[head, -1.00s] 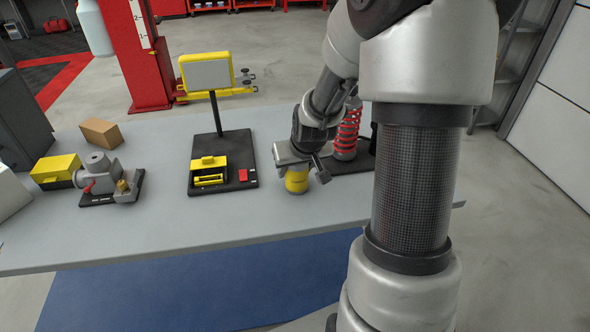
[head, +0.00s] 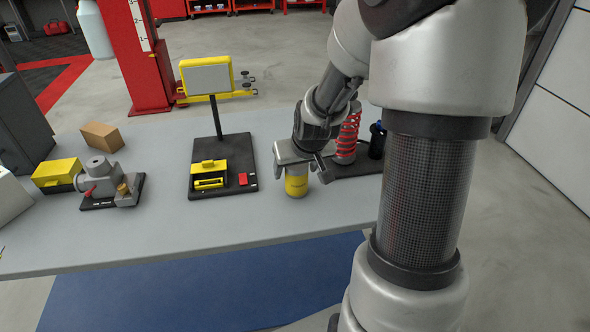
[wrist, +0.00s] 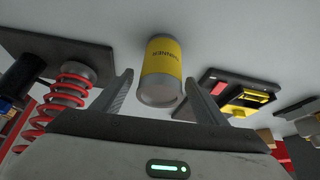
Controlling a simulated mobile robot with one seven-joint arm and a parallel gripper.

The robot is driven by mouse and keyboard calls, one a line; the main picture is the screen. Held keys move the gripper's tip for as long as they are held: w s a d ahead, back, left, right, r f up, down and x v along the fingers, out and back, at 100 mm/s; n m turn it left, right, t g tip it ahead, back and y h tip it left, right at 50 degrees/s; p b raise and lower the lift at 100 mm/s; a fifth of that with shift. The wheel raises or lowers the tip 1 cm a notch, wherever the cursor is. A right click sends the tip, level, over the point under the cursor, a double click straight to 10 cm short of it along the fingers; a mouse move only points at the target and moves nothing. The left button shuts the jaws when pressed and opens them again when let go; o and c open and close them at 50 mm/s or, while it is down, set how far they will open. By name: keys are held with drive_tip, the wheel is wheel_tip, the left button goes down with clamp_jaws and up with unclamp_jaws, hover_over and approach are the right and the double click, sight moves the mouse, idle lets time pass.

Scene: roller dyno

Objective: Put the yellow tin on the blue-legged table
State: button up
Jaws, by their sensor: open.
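The yellow tin (head: 296,183) stands upright on the grey table, near its front edge. In the wrist view the tin (wrist: 162,70) has a yellow label and grey metal ends. My gripper (head: 300,172) is open around the tin's upper part, with one finger on each side. In the wrist view the fingers of my gripper (wrist: 160,100) are apart, with gaps to the tin. The tabletop (head: 150,235) is light grey; no blue legs show in these views.
A black-based stand with a screen (head: 207,77) and a yellow device (head: 208,174) is left of the tin. A red spring (head: 347,138) stands close behind on the right. A grey machine part (head: 103,170), yellow box (head: 57,174) and cardboard box (head: 102,136) are further left.

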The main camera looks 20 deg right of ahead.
drive_tip(key=p+v, duration=0.3)
drive_tip(key=v, duration=0.6)
drive_tip(key=shift+s+r, duration=0.15)
